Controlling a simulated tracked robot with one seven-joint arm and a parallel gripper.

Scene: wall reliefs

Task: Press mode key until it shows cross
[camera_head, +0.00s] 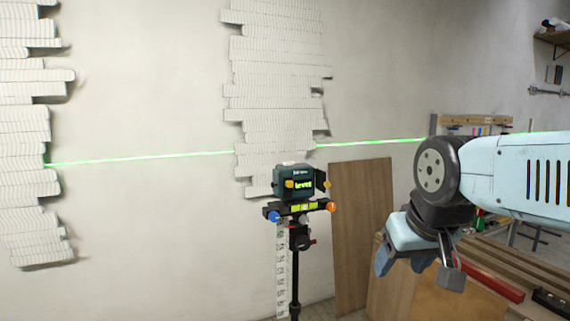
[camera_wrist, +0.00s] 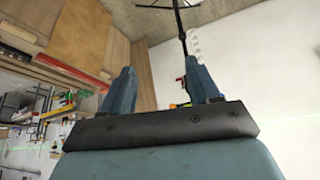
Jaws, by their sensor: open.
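The dark teal laser level (camera_head: 291,170) stands on a black tripod (camera_head: 294,270) in the middle of the head view. Its lit display (camera_head: 304,185) reads "level". One horizontal green laser line (camera_head: 140,159) crosses the wall; no vertical line shows. A yellow knob or key (camera_head: 289,184) sits left of the display, but I cannot tell which control is the mode key. My gripper (camera_head: 418,270) is open and empty, pointing down, to the right of the level and apart from it. The wrist view shows both fingers spread (camera_wrist: 160,72), with the tripod's thin pole (camera_wrist: 181,25) beyond them.
Ribbed white wall reliefs (camera_head: 275,90) hang behind the level and at the left. Brown wooden boards (camera_head: 362,220) lean on the wall between the tripod and my gripper. A workbench with a red strip (camera_head: 490,280) is at the lower right. Space left of the tripod looks clear.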

